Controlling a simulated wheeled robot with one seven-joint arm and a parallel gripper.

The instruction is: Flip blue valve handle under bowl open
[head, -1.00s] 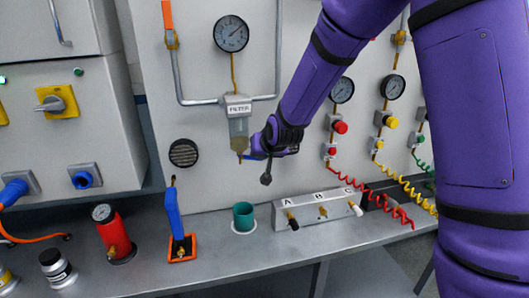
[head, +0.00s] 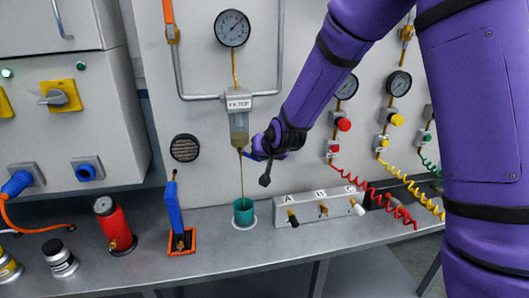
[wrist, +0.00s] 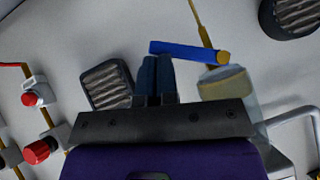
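The filter bowl (head: 239,125) is a clear cup under a block labelled FILTER on the grey panel, with brownish liquid low in it. The blue valve handle (head: 257,156) sticks out to the right below the bowl, partly hidden by my gripper. In the wrist view the blue handle (wrist: 185,50) points left from a brass valve body. A thin brown stream runs from the outlet down toward the teal cup (head: 243,212). My gripper (wrist: 155,62) has its two dark fingers together, their tips right beside or touching the handle, not around it.
A valve block labelled A, B, C (head: 318,207) sits right of the cup. A blue lever in an orange base (head: 175,210) and a red cylinder with a gauge (head: 114,224) stand to the left. Coiled hoses (head: 395,205) hang at the right.

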